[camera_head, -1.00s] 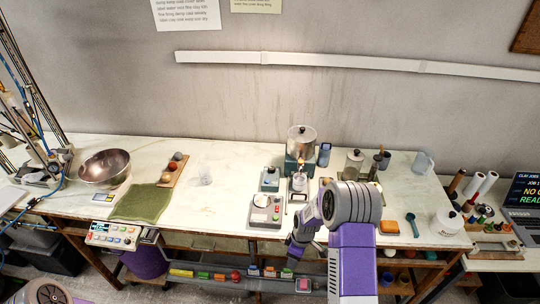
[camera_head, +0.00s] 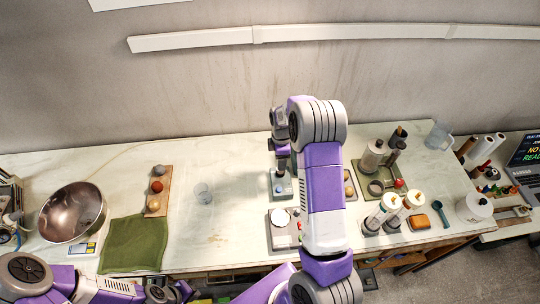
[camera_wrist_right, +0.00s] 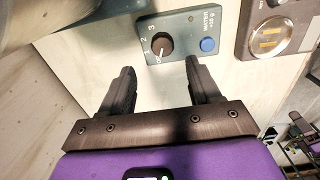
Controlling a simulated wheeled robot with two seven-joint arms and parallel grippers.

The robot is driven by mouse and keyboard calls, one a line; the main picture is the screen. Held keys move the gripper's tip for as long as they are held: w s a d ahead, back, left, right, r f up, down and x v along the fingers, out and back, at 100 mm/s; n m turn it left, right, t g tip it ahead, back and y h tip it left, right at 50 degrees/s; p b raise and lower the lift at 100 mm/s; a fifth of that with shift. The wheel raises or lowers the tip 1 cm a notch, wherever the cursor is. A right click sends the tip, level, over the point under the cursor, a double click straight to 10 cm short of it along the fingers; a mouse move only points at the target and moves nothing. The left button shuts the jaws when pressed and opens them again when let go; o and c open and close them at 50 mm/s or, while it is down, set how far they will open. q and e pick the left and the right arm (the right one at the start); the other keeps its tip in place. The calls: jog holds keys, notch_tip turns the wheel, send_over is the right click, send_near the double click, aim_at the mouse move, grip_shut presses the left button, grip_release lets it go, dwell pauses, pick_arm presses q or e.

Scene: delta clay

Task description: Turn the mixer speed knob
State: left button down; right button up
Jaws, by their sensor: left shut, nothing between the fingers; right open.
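The speed knob (camera_wrist_right: 162,45) is a round dark dial with a white pointer line and numbers around it, on a grey-green box with a blue button (camera_wrist_right: 208,45). The same box (camera_head: 279,189) shows in the head view, partly behind my right arm. My right gripper (camera_wrist_right: 162,75) is open and empty; its two dark fingers point at the box, apart from the knob, which lies ahead of the gap between them. In the head view its fingers are hard to make out above the box. My left gripper (camera_head: 176,292) is shut and empty at the lower left, below the green cloth.
A scale (camera_head: 283,232) stands in front of the box. A steel bowl (camera_head: 70,212), green cloth (camera_head: 135,245), board with balls (camera_head: 158,190) and clear cup (camera_head: 203,193) are to the left. Jars (camera_head: 372,157) and an orange sponge (camera_head: 418,222) are to the right.

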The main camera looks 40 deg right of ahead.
aim_at(280, 172)
jog(key=f, duration=0.6)
jog(key=shift+s+f+p, duration=0.1)
jog(key=shift+s+p, duration=0.2)
jog(key=shift+p, duration=0.1)
jog(key=shift+f, duration=0.55)
jog(key=shift+w, duration=0.1)
